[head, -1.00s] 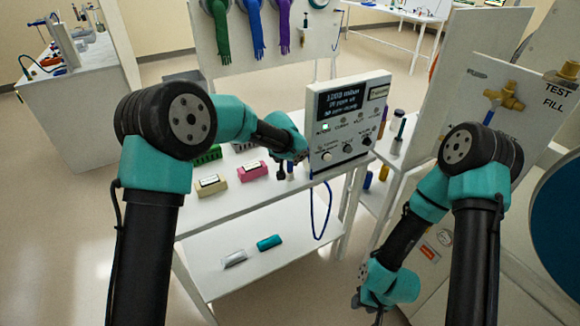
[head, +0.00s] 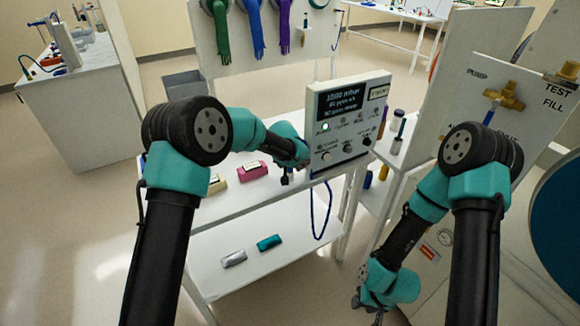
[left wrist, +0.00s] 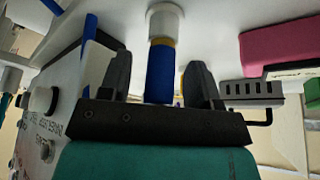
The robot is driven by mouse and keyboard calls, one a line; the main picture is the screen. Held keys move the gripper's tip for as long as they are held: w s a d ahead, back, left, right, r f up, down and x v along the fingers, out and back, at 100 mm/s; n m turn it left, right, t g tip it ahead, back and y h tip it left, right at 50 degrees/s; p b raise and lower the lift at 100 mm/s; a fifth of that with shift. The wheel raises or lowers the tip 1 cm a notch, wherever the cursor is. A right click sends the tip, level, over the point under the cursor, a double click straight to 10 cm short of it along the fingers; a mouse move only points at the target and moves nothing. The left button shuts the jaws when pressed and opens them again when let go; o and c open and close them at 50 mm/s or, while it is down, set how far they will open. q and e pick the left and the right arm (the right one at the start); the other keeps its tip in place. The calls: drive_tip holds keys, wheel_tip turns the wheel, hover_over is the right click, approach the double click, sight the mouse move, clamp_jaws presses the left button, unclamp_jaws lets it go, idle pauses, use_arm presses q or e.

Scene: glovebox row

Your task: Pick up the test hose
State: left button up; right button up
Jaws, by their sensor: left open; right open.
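The test hose (head: 316,217) is a blue tube hanging in a loop below the front of the white tester box (head: 347,119) in the head view. In the left wrist view a blue cylindrical end (left wrist: 160,75) with a white collar stands between the two fingers of my left gripper (left wrist: 159,84). It appears to be the hose's end; contact with the fingers cannot be told. My left gripper is open, and in the head view it (head: 287,177) is beside the box's lower left. My right gripper (head: 369,304) is low at the right, away from the hose; its fingers are small and partly hidden.
A pink block (head: 252,171) lies on the white bench; it also shows close to the left gripper in the left wrist view (left wrist: 278,45). Silver (head: 233,259) and teal (head: 269,242) pieces lie on the lower shelf. A white panel (head: 535,120) with brass fittings stands at right.

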use_arm(q)
drive_tip(key=shift+c, duration=0.2)
clamp_jaws()
idle(0.3)
drive_tip(key=shift+r, duration=0.1)
drive_tip(key=shift+r, duration=1.8)
drive_tip(key=s+r, duration=0.1)
drive_tip(key=s, duration=1.5)
drive_tip(key=shift+r, duration=0.1)
